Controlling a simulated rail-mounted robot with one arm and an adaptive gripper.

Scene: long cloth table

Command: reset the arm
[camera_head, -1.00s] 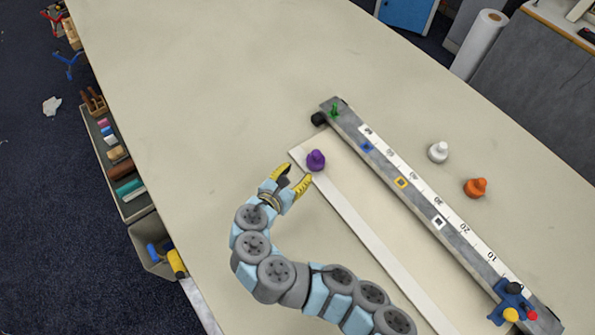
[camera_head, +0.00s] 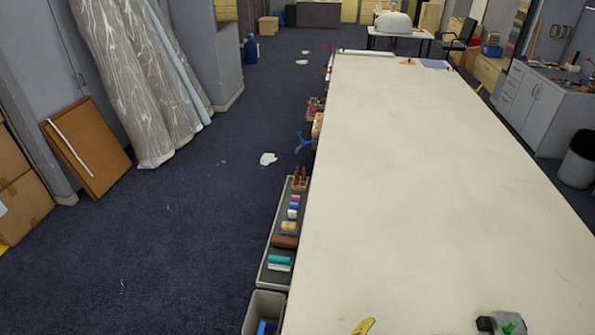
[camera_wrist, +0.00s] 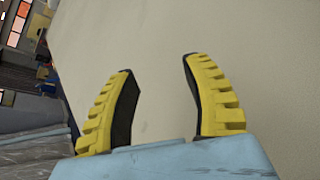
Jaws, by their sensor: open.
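My gripper (camera_wrist: 158,95) shows in the wrist view with its two yellow, black-padded fingers spread apart and nothing between them. Beyond the fingers is the pale cloth of the long table (camera_wrist: 270,40). In the head view only a yellow fingertip (camera_head: 364,326) of my gripper shows at the bottom edge, over the table (camera_head: 430,180). The rest of my arm is out of that view.
A grey rail end with a green peg (camera_head: 509,326) and a dark knob shows at the bottom right. A side tray (camera_head: 268,268) of tools and blocks runs along the table's left edge, with a grey bin (camera_head: 262,305) below it. The table's middle is clear.

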